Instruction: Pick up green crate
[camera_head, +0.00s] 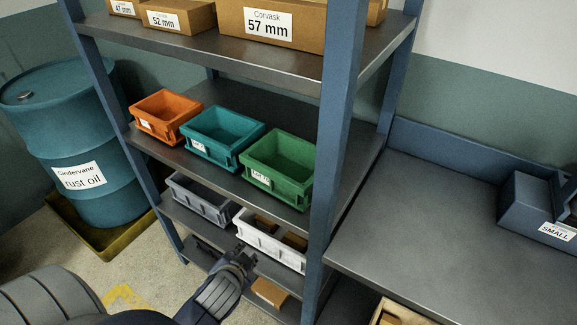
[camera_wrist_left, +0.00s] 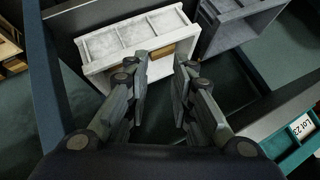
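The green crate (camera_head: 278,168) stands empty at the right end of the middle shelf, with a white label on its front; I cannot pick it out in the left wrist view. My left gripper (camera_head: 241,258) is below and in front of it, near the white crate (camera_head: 268,240) on the lower shelf. In the left wrist view the left gripper (camera_wrist_left: 160,75) has its fingers apart with nothing between them, and the white crate (camera_wrist_left: 135,40) shows beyond the fingertips. My right gripper is in neither view.
A teal crate (camera_head: 222,137) and an orange crate (camera_head: 166,116) stand left of the green one. A grey crate (camera_head: 198,200) is on the lower shelf. A blue shelf post (camera_head: 333,150) rises at the right front. A workbench (camera_head: 440,225) and an oil drum (camera_head: 72,150) flank the rack.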

